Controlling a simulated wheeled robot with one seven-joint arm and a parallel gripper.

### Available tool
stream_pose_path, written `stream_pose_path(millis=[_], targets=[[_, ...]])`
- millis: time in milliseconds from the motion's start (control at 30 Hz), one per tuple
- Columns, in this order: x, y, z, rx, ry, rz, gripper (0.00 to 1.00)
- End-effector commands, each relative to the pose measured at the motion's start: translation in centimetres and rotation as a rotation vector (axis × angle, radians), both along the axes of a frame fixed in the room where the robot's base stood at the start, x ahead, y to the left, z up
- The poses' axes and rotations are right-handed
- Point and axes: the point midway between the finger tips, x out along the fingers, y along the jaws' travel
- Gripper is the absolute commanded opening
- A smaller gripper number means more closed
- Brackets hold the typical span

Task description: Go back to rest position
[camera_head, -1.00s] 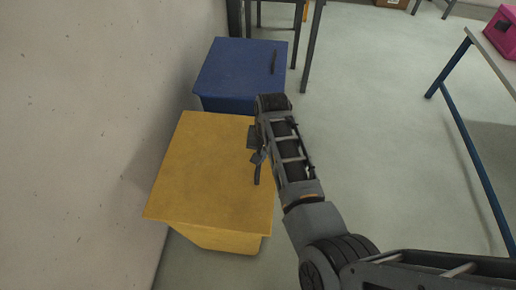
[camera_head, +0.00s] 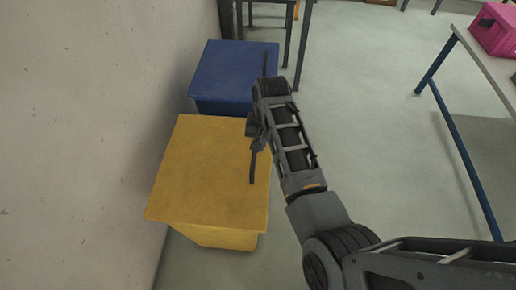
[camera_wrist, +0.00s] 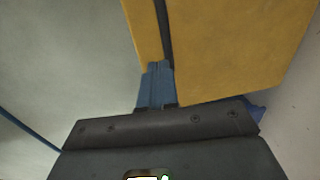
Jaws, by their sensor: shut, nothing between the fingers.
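My gripper shows in the wrist view (camera_wrist: 156,80) with its blue fingers together and nothing between them. In the head view my arm reaches forward past the right side of the yellow box (camera_head: 205,175), and the fingertips are hard to make out there. The yellow box has a closed lid with a dark handle (camera_head: 252,166) near its right edge. In the wrist view the yellow lid (camera_wrist: 225,45) and its dark handle (camera_wrist: 164,30) lie beyond the fingers. I cannot tell how large the gap to the lid is.
A blue box (camera_head: 228,75) with a dark handle stands behind the yellow one. A pale wall (camera_head: 90,130) runs along the left. Dark table legs (camera_head: 303,45) stand at the back. A table (camera_head: 487,55) with a pink box (camera_head: 495,28) is at right. The floor between is clear.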

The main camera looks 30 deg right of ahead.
Motion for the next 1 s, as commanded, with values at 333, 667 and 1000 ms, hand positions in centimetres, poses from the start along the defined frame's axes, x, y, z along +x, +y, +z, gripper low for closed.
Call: stream_pose_path(millis=[333, 667, 1000], targets=[[-0.6, -0.9, 5.7, 0.001, -0.003, -0.001, 0.00], [-0.7, -0.9, 6.7, 0.002, -0.001, 0.001, 0.00], [-4.0, -6.9, 3.7, -0.172, -0.133, 0.041, 0.00]])
